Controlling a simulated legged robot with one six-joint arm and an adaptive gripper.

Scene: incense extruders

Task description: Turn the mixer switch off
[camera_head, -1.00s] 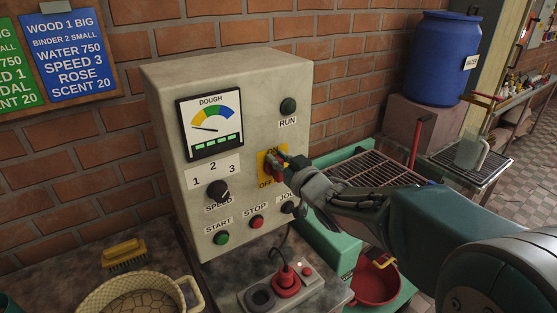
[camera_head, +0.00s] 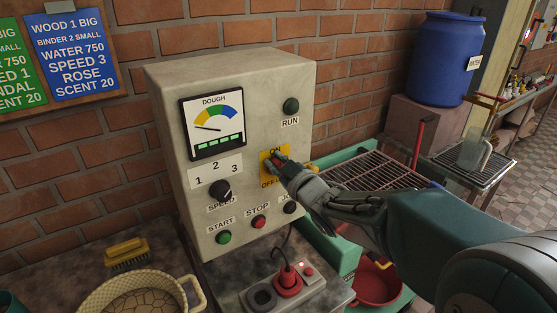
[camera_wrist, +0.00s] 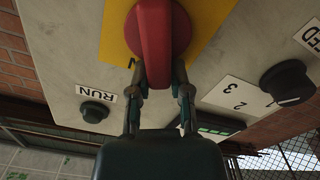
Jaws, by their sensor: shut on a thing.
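The mixer switch is a red rotary handle (camera_wrist: 155,38) on a yellow plate (camera_head: 266,155) marked ON at the top and OFF at the bottom. It sits on the front of the pale control box (camera_head: 262,95). My gripper (camera_wrist: 158,82) is shut on the red handle, one finger on each side of it, in the wrist view. In the head view my gripper (camera_head: 281,168) covers most of the handle, so its exact angle there is hard to tell.
The box also carries a speed knob (camera_head: 220,190), a start button (camera_head: 223,237), a stop button (camera_head: 259,222) and a run lamp (camera_head: 291,105). A blue barrel (camera_head: 442,58) stands at the back right.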

